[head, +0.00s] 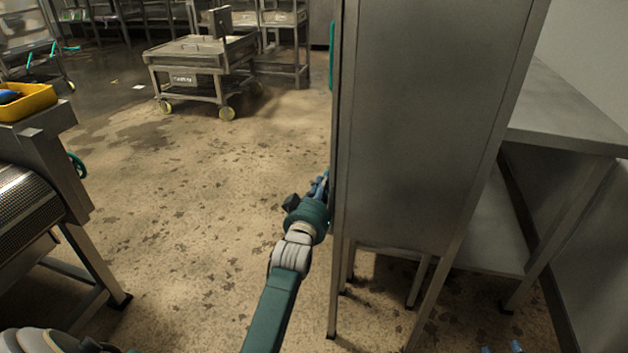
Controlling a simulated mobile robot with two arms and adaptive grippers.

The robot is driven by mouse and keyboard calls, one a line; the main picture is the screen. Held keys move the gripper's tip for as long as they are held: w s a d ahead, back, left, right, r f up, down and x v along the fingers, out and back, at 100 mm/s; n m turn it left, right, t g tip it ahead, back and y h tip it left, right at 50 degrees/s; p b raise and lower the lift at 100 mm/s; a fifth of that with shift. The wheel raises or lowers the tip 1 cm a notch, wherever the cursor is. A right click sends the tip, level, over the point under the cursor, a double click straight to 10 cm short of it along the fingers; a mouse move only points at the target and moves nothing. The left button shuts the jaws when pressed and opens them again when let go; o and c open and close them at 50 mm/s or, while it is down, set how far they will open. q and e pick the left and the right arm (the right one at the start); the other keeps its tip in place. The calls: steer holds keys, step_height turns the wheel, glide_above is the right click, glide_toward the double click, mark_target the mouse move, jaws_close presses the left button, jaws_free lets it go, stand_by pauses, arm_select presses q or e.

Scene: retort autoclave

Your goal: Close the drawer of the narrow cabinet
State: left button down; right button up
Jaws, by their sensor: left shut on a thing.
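The narrow cabinet (425,130) is a tall grey metal box on legs, right of the middle. I see its side panel broadly, and its front faces left, nearly edge-on. The drawer cannot be made out from here, so I cannot tell how far it stands out. My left gripper (320,186) is at the cabinet's front edge, low on the body. Its blue fingers are partly hidden by that edge. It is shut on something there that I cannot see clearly. Two small blue bits at the bottom right edge may be fingertips of my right gripper (502,348).
A steel table (570,125) with a lower shelf stands right of the cabinet against the wall. A perforated drum machine (30,200) and a yellow bin (28,102) are at left. A wheeled cart (200,58) stands at the back. The stained floor between is clear.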

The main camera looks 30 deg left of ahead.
arm_select(q)
steer(key=shift+d+f, duration=0.1)
steer(key=shift+d, duration=0.1)
steer(key=c, duration=1.8)
jaws_free()
steer(key=shift+d, duration=0.1)
steer(key=v, duration=1.2)
